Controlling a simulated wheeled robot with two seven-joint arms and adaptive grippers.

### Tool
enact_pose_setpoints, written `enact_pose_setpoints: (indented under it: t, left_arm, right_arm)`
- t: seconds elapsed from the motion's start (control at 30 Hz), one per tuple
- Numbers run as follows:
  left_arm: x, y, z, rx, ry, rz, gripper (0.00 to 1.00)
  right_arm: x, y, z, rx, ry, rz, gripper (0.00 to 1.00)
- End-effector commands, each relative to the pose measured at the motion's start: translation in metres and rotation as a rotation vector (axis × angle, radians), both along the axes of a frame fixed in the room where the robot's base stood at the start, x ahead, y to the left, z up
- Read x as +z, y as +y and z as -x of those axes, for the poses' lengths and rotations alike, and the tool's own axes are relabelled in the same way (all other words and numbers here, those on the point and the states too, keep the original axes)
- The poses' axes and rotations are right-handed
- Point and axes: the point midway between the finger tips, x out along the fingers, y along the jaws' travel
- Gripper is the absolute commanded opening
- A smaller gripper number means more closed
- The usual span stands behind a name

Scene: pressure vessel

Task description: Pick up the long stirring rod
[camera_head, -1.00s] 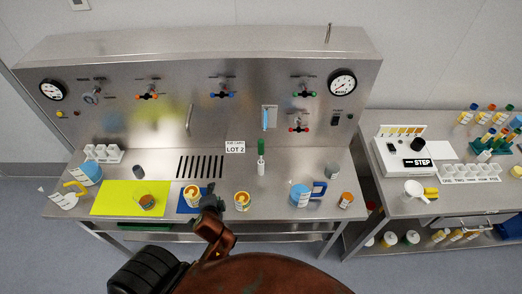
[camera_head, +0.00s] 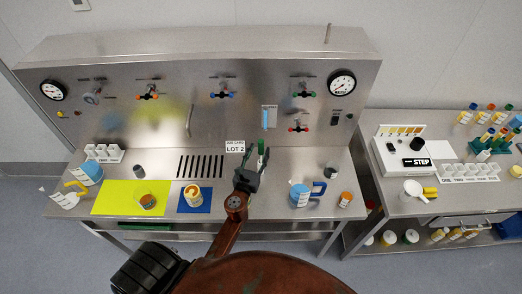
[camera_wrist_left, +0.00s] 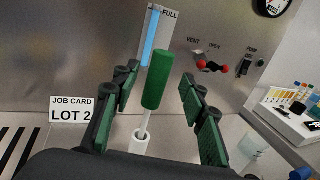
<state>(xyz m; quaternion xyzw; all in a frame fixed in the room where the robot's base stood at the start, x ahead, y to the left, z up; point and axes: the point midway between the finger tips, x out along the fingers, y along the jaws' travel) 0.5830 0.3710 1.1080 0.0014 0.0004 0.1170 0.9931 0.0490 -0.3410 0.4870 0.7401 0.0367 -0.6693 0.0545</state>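The stirring rod has a thick green handle (camera_wrist_left: 156,80) and a thin metal shaft. It stands nearly upright in a small white holder (camera_wrist_left: 140,142) on the steel bench. In the head view its green handle (camera_head: 261,147) shows just beyond my left gripper (camera_head: 252,160). In the left wrist view the open green-padded fingers of my left gripper (camera_wrist_left: 164,105) stand on either side of the handle, with gaps on both sides. The shaft's lower end is hidden in the holder. My right gripper is out of view.
A job card (camera_head: 235,147) reading LOT 2 stands behind the gripper. A blue-and-white jug (camera_head: 299,194) is to the right. A yellow-labelled jar (camera_head: 192,194) sits on the blue mat (camera_head: 207,207). The steel panel (camera_head: 175,115) with valves rises behind the bench.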

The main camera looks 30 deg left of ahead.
Motion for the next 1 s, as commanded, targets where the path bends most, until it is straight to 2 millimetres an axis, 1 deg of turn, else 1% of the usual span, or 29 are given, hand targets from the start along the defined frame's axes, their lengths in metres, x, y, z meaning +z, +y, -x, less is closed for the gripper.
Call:
enact_pose_setpoints:
  t: [0.03,0.1,0.2,0.33,0.53,1.0]
  left_arm:
    - [0.001,0.002,-0.009,0.001,-0.002,0.001,0.4]
    - [0.0,0.005,-0.02,0.001,-0.003,0.002,0.4]
    - [0.0,0.008,-0.031,0.0,-0.002,0.001,0.4]
    - [-0.001,0.01,-0.038,0.001,0.0,0.002,0.4]
    - [-0.001,0.01,-0.038,0.002,0.0,0.002,0.4]
    - [-0.001,0.01,-0.037,0.002,-0.001,0.003,0.07]
  right_arm:
    - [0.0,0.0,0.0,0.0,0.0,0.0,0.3]
    - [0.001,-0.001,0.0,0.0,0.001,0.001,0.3]
    - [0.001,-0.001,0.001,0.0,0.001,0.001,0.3]
    - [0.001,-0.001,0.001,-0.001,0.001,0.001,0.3]
    - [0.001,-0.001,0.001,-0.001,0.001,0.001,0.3]
    - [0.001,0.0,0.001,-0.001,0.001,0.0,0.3]
